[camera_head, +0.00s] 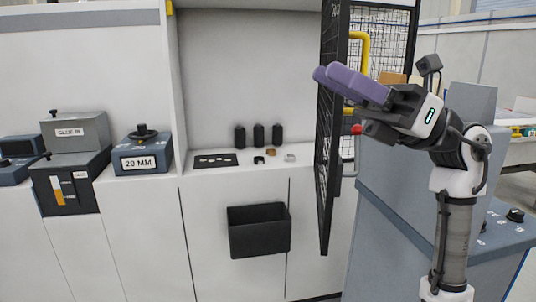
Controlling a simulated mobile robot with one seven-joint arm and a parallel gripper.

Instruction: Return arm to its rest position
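My arm is raised on the right side of the head view, with its forearm upright and its wrist bent to the left. My gripper (328,74) has purple fingers that point to the upper left, in front of the black mesh door. The two fingers overlap from this angle, so the gap between them cannot be judged. No object shows at the fingertips.
The black mesh door (326,200) stands open close behind my gripper. A white counter (215,178) holds several black cylinders and small parts. A black bin (259,231) hangs below it. A 20 MM block (143,155) and a GLUE IN unit (72,140) stand left.

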